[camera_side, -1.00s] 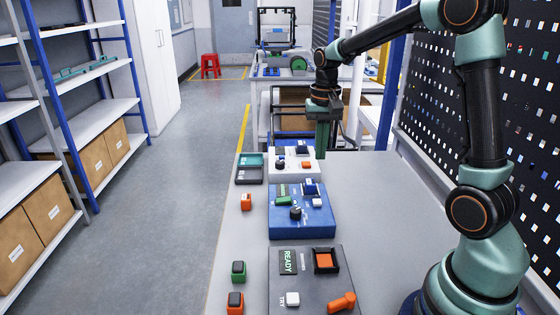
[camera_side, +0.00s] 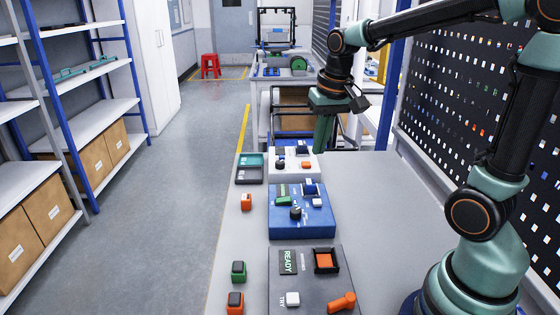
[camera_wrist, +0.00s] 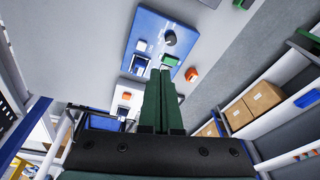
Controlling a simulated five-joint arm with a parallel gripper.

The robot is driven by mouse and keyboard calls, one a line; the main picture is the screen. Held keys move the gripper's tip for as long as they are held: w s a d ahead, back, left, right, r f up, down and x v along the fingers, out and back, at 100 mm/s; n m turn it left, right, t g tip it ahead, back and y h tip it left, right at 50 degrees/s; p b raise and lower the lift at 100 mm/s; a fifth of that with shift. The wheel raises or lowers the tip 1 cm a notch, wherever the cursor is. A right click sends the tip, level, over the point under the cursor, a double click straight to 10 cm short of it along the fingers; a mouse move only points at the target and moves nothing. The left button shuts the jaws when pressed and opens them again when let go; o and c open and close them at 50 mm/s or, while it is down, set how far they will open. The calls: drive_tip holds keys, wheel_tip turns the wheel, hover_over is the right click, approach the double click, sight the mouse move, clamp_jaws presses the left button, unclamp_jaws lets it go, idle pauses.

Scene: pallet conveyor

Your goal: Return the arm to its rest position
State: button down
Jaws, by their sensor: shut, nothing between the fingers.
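My gripper (camera_side: 322,133) is in the air above the far end of the bench, beside the small white control box (camera_side: 292,160). In the wrist view its green fingers (camera_wrist: 162,100) lie together, shut and empty. The fingers point down in the side view and partly overlap the far bench edge there. I cannot tell the exact height of the fingertips above the bench.
A blue control box (camera_side: 318,222) and a dark panel (camera_side: 270,265) with an orange lever stand on the bench (camera_side: 385,205). Small orange and green blocks lie along its left edge. A perforated board (camera_side: 480,110) stands right. The bench's right part is clear.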

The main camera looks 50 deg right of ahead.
drive_tip(key=s+a+r+n+t, duration=0.1)
drive_tip(key=s+a+n+t, duration=0.2)
drive_tip(key=s+a+n, duration=0.2)
drive_tip(key=shift+s+a+r+n, duration=0.3)
drive_tip(key=shift+s+a, duration=0.65)
drive_tip(key=shift+s, duration=0.2)
